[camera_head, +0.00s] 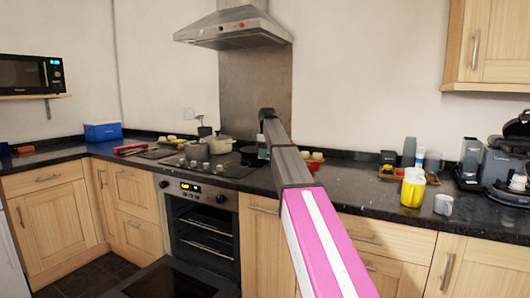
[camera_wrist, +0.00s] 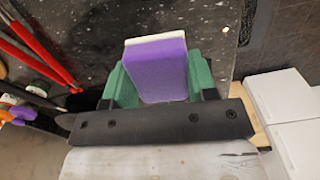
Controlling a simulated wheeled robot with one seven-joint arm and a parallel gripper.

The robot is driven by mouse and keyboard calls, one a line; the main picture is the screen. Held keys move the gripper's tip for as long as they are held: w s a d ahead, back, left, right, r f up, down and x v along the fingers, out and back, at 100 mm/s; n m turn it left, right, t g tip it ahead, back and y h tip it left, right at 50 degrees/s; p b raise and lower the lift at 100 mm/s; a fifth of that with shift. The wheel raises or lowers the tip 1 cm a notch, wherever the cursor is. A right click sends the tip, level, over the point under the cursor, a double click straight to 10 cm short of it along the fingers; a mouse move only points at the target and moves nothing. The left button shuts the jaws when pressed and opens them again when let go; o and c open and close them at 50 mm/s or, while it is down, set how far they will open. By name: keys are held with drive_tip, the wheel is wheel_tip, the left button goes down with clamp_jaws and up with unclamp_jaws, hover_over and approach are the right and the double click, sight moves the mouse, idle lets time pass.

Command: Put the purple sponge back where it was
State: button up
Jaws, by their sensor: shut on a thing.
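In the head view my arm reaches toward the back of the counter right of the hob, and my gripper (camera_head: 263,148) is mostly hidden behind the arm. The sponge cannot be made out there.
The dark counter (camera_head: 340,197) holds a blue box (camera_head: 102,131), a pot (camera_head: 222,145) on the hob, a yellow container (camera_head: 413,188), a white cup (camera_head: 443,204) and a dark appliance (camera_head: 505,165). The oven door (camera_head: 170,280) hangs open. Red bars (camera_wrist: 38,47) lie left in the wrist view.

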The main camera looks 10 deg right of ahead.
sight(267, 178)
drive_tip(key=shift+w+f, duration=0.2)
drive_tip(key=shift+f, duration=4.6)
drive_tip(key=o, duration=1.3)
drive_tip(key=shift+c, duration=0.2)
drive_tip(key=shift+r, duration=0.2)
drive_tip(key=shift+r, duration=4.35)
